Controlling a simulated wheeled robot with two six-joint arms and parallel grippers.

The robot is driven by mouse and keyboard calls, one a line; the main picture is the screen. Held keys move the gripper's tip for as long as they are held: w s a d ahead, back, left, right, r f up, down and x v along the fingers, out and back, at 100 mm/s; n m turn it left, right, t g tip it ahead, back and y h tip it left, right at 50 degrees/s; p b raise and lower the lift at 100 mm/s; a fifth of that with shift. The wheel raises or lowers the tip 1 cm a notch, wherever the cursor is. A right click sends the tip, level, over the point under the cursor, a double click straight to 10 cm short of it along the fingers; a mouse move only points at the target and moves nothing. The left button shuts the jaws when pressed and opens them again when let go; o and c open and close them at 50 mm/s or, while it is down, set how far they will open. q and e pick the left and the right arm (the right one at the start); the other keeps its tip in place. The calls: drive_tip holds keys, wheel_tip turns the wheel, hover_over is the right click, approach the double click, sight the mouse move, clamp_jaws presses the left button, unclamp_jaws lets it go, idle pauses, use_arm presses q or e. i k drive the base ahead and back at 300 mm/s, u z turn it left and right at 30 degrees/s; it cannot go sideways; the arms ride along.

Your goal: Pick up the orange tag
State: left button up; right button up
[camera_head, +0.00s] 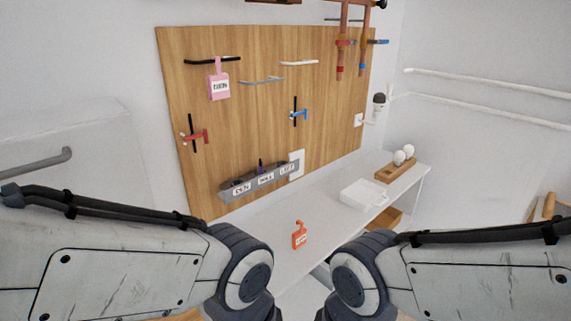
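The orange tag (299,239) is small, with a hook-shaped top and a white label low on its face. It is on the white table (264,232), near the table's front edge, in the lower middle of the head view. It shows in the gap between my two arms. My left arm comes in from the left and my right arm from the right, both at the bottom of the view. Neither gripper shows, so I cannot see their fingers or what they hold.
A wooden board (240,135) behind the table carries handles, a pink tag (219,82), a red valve (194,135) and a blue valve (298,114). A grey labelled rail (235,193), a white tray (352,197) and a wooden holder (393,172) with white bulbs stand farther back.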

sight(299, 237)
drive_tip(key=k, duration=0.5)
drive_tip(key=z, duration=1.65)
drive_tip(key=i, duration=1.65)
drive_tip(key=u, duration=2.55)
